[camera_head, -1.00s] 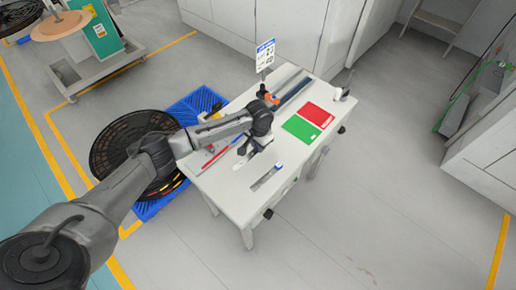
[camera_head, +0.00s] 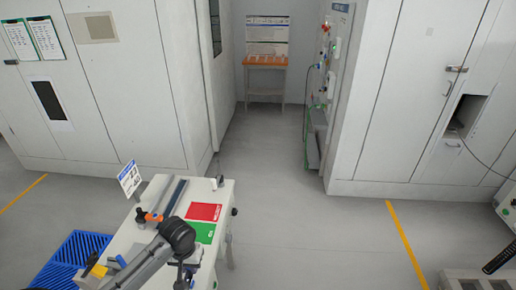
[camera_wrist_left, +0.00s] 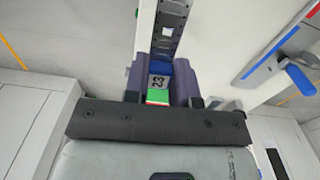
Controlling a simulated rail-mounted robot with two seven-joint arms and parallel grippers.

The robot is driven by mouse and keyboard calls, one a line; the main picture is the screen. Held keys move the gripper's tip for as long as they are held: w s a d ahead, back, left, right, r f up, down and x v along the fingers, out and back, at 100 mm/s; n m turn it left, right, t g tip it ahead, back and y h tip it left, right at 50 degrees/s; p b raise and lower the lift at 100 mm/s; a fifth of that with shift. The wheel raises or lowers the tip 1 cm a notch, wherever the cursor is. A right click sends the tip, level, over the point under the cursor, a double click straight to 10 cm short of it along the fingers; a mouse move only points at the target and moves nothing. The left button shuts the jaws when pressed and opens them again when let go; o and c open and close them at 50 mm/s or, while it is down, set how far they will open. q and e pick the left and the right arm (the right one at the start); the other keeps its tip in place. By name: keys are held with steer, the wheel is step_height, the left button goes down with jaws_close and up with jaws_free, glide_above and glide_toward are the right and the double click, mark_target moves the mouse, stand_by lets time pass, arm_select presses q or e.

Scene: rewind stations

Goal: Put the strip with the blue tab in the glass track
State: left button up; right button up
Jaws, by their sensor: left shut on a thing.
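My left gripper (camera_head: 188,272) is low in the head view, over the front part of the white table (camera_head: 118,243). In the left wrist view my left gripper (camera_wrist_left: 160,92) is shut on a grey slotted strip (camera_wrist_left: 169,28). The strip's blue tab (camera_wrist_left: 160,66) and a label reading 23 show between the fingers, with a green patch near the palm. I cannot tell whether the strip touches the table. A long dark track (camera_head: 173,197) lies along the table's far side; I cannot tell if it is the glass one. My right gripper is not in view.
A red mat (camera_head: 205,211) and a green mat (camera_head: 201,232) lie right of the track. A sign (camera_head: 129,178) stands at the table's left edge. A blue pallet (camera_head: 78,262) is at lower left. The floor right of the table is clear.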

arm_select(q)
steer(key=shift+s+n, duration=0.3)
steer(key=shift+n, duration=0.2)
steer(key=s+d+r+m, duration=0.1)
steer(key=s+d+r, duration=0.2)
steer(key=s+r, duration=0.3)
steer(key=s+d+r, duration=0.3)
steer(key=s+r, duration=0.2)
steer(key=r, duration=0.4)
steer(key=s+a+r+p, duration=0.1)
steer(key=s+r+p, duration=0.2)
steer(key=r+p, duration=1.2)
steer(key=s+a+r+p, duration=0.1)
steer(key=s+r+p, duration=0.2)
steer(key=r+p, duration=1.2)
step_height(320, 180, up, 2)
steer(key=shift+r, duration=0.2)
steer(key=shift+w, duration=0.1)
